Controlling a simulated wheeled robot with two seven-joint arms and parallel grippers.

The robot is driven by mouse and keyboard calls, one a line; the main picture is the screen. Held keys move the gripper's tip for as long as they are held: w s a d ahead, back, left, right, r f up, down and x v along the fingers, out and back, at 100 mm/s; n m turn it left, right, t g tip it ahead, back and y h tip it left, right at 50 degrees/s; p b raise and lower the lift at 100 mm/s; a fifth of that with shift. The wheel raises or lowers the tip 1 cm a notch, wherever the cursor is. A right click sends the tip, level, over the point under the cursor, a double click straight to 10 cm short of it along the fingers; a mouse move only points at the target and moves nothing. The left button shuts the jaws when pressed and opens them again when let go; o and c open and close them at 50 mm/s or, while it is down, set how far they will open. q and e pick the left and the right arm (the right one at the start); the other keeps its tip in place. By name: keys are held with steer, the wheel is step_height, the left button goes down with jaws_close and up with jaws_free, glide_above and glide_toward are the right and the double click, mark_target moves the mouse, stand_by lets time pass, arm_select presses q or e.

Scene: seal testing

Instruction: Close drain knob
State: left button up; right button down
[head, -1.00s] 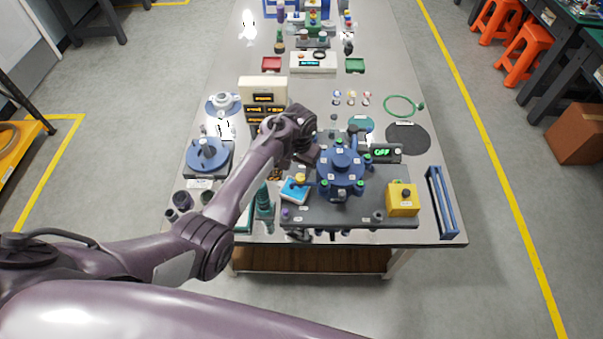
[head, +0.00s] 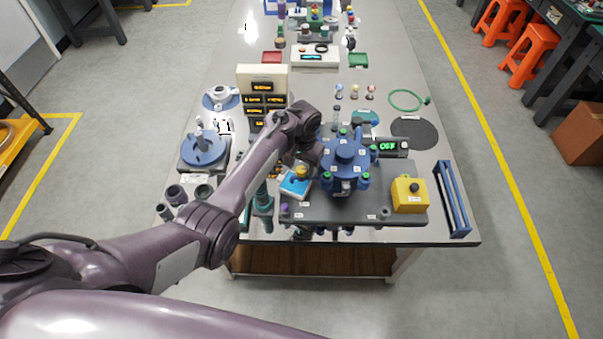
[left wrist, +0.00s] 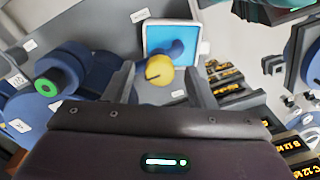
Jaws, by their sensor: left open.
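I take this to be the drain knob. My left gripper (head: 308,164) is close beside the knob, and its fingers are hard to make out in the head view. My right gripper is not in view.
A display reading OFF (head: 388,147) stands behind. A blue rack (head: 452,200) lies at the right edge.

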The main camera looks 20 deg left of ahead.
arm_select(q)
steer(key=shift+f, duration=0.3)
steer(key=c, duration=1)
steer(key=shift+o, duration=0.2)
